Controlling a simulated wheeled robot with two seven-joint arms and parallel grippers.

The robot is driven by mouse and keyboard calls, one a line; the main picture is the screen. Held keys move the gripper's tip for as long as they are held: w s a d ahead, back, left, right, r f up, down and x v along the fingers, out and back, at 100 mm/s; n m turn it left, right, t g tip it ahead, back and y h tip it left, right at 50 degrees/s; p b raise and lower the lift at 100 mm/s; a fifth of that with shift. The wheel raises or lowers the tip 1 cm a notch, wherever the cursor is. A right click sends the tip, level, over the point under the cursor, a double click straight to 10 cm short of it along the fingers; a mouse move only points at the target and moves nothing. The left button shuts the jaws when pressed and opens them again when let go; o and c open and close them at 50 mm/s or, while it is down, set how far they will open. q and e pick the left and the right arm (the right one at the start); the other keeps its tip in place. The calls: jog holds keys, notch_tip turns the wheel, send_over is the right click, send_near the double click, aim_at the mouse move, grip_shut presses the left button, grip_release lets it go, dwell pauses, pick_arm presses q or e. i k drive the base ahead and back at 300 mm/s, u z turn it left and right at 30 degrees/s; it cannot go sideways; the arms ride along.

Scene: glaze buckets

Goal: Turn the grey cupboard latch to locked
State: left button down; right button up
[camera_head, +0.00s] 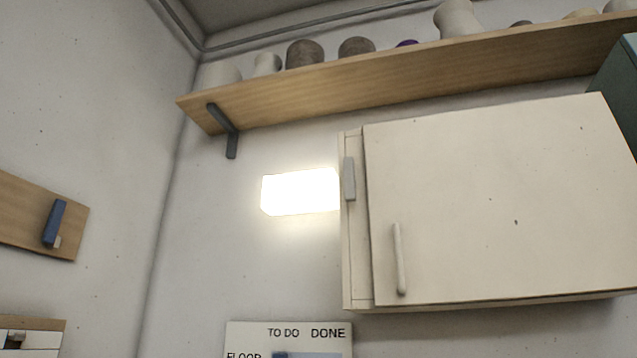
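The grey latch (349,179) is a small upright bar on the left frame strip of the cream cupboard (500,210). It stands vertical beside the left edge of the cupboard door, and I cannot tell from this view whether it overlaps the door. The door looks closed, with a pale vertical handle (399,258) at its lower left. Neither of my grippers shows in this view.
A wooden shelf (400,84) with several pots runs above the cupboard, on a dark bracket (224,130). A bright lit panel (300,191) is left of the latch. A TO DO/DONE board (290,340) hangs below. A blue lever (54,222) is on a wooden board at left.

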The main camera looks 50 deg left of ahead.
aim_at(349, 182)
jog(key=u, duration=1.3)
jog(key=k, duration=0.2)
jog(key=u, duration=0.25)
jog(key=i, duration=0.4)
jog(key=u, duration=0.2)
